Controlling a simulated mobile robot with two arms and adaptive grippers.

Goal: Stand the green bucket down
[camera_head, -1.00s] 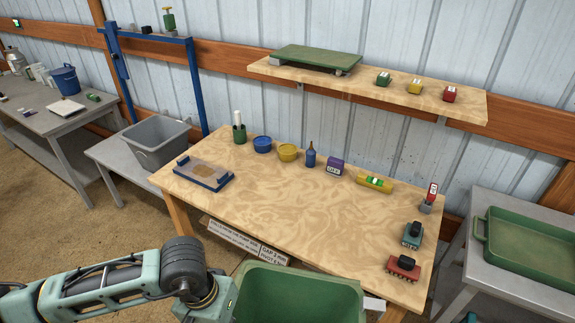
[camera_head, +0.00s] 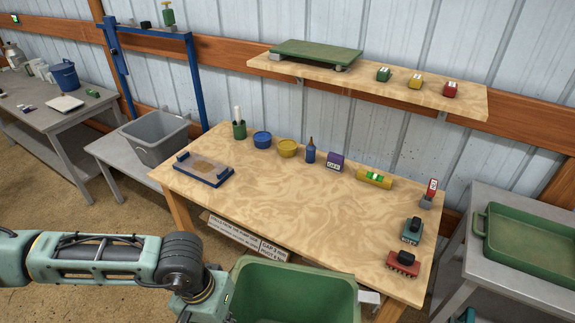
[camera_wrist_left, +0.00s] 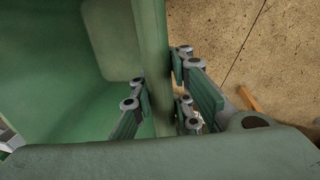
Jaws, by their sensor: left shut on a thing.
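The green bucket (camera_head: 345,284) is at the bottom centre of the head view, in front of the workbench's near edge. Only its rim and upper inside show, and its base is out of the picture. In the left wrist view, the bucket's wall (camera_wrist_left: 152,35) runs between the fingers of my left gripper (camera_wrist_left: 163,98), which is shut on it. The bucket's pale green inside is on the left of that view, with brown floor on the right. I cannot tell how far the bucket is above the floor.
The wooden workbench (camera_head: 290,215) carries several small items, including a blue-framed tray (camera_head: 203,170) and a red block (camera_head: 402,263). A grey bin (camera_head: 155,138) stands on a low table at left. A green tray (camera_head: 530,250) is on the right table. Floor is open at lower left.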

